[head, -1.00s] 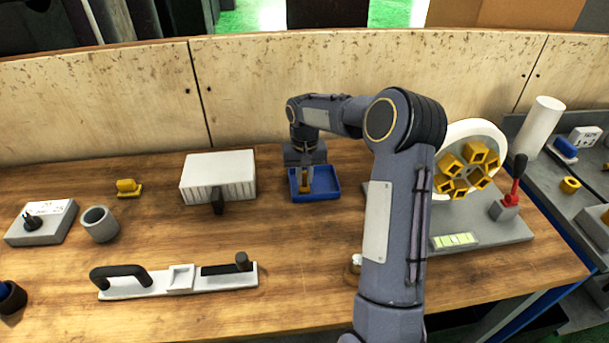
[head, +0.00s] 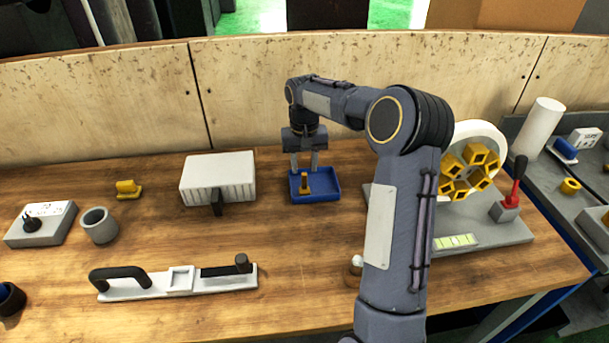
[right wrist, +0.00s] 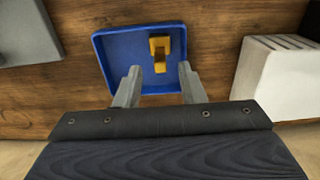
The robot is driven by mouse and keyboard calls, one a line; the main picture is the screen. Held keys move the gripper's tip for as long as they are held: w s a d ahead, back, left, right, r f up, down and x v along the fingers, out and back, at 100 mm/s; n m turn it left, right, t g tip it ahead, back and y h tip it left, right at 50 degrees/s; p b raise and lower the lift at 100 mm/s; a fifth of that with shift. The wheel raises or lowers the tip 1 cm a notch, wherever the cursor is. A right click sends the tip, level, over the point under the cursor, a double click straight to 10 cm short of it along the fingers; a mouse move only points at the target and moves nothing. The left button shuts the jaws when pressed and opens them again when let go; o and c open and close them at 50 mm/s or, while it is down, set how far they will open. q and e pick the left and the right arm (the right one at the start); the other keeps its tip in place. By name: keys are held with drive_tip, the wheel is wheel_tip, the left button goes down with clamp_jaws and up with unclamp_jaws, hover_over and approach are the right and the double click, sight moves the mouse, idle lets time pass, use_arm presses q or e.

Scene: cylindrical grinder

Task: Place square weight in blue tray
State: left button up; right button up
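The blue tray (head: 325,186) sits on the wooden bench near the back, and it also fills the upper middle of the right wrist view (right wrist: 118,54). A yellow square weight with an upright handle (head: 304,185) stands inside the tray; it shows in the right wrist view (right wrist: 160,52) toward the tray's right side. My right gripper (head: 304,170) is above the tray with its fingers spread apart. In the right wrist view its fingertips (right wrist: 160,80) are clear of the weight, with nothing between them. My left gripper is not in view.
A white slotted box (head: 218,178) stands left of the tray. A grey machine base with a white wheel and yellow blocks (head: 468,172) stands to the right. Another yellow piece (head: 128,189) lies at the left. A white fixture with black handles (head: 180,279) is at the front.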

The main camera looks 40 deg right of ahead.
sight(304, 175)
wheel_tip(304, 175, up, 6)
drive_tip(key=s+a+r+n+t+y, duration=0.1)
drive_tip(key=s+a+r, duration=0.2)
drive_tip(key=s+a, duration=0.3)
drive_tip(key=s+a+r+n+t, duration=0.1)
drive_tip(key=s+a+r+t, duration=0.15)
drive_tip(key=s, duration=0.55)
drive_tip(key=s+a+f+n+t+y, duration=0.1)
drive_tip(key=s+a+f, duration=0.2)
drive_tip(key=s+a, duration=0.2)
drive_tip(key=s+a+f+n+t+y, duration=0.1)
drive_tip(key=s+a+f, duration=0.2)
drive_tip(key=s+a, duration=0.3)
drive_tip(key=s, duration=0.3)
drive_tip(key=shift+s+f+y, duration=0.15)
drive_tip(key=shift+s+y, duration=0.1)
drive_tip(key=shift+y, duration=0.15)
drive_tip(key=shift+a, duration=0.1)
